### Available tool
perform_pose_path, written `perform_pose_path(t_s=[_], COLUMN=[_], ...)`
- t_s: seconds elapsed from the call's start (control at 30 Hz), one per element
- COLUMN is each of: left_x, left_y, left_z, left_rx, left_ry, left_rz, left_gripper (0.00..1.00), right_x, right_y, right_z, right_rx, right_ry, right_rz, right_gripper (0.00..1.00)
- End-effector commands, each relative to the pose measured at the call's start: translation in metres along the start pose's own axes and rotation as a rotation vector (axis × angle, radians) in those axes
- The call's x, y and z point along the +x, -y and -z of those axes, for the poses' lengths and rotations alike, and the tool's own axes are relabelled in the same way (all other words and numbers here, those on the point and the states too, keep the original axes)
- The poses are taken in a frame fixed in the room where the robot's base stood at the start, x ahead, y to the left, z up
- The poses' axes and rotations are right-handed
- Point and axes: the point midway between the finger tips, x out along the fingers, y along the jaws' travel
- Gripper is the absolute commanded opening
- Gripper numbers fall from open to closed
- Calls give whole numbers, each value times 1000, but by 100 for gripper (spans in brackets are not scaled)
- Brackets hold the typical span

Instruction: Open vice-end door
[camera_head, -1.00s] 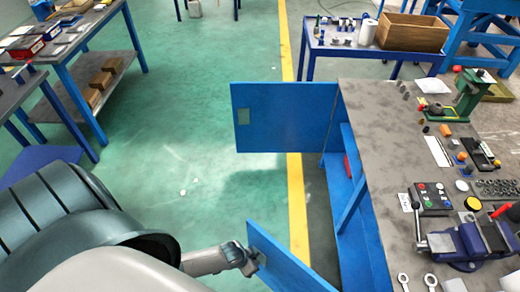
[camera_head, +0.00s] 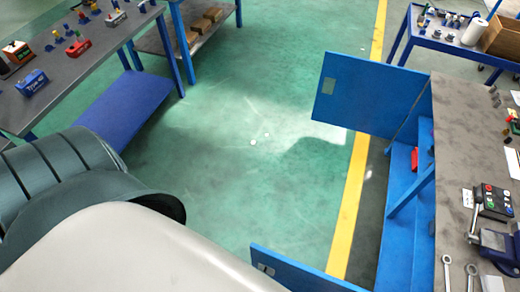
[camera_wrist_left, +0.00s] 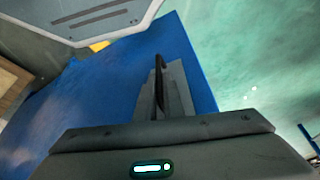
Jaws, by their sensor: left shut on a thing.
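The blue vice-end door (camera_head: 300,272) stands swung out from the near end of the bench cabinet, at the bottom of the head view. A small plate shows near its free edge. In the left wrist view the blue door panel (camera_wrist_left: 90,95) fills much of the picture. My left gripper (camera_wrist_left: 163,92) is against this panel, shut on what appears to be the door's handle, mostly hidden by the fingers. In the head view my left gripper is hidden behind my pale body part. The vice (camera_head: 498,245) sits on the bench's right side. My right gripper is not in view.
The far cabinet door (camera_head: 370,95) also stands open. The grey-topped bench (camera_head: 455,130) has an open blue interior with a red item (camera_head: 415,158). A table (camera_head: 80,60) stands at left. Green floor (camera_head: 260,180) between is clear except for small white bits.

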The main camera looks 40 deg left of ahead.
Motion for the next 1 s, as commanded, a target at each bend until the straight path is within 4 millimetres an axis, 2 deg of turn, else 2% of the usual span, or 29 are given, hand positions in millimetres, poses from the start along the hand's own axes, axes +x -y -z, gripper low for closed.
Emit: perform_pose_path(t_s=[0.5,0.53,0.6,1.0], left_x=[-2,-2,-2,-4], left_y=[-5,-5,-5,-6], left_z=[-3,-4,-3,-4], left_rx=[17,16,16,14], left_ry=[1,1,1,0], left_rz=[-3,-3,-3,-4], left_gripper=[0,15,26,26], right_x=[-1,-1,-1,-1], right_y=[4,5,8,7], right_z=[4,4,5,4], right_rx=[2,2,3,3], right_ry=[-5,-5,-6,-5], right_rz=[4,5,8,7], right_gripper=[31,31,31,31])
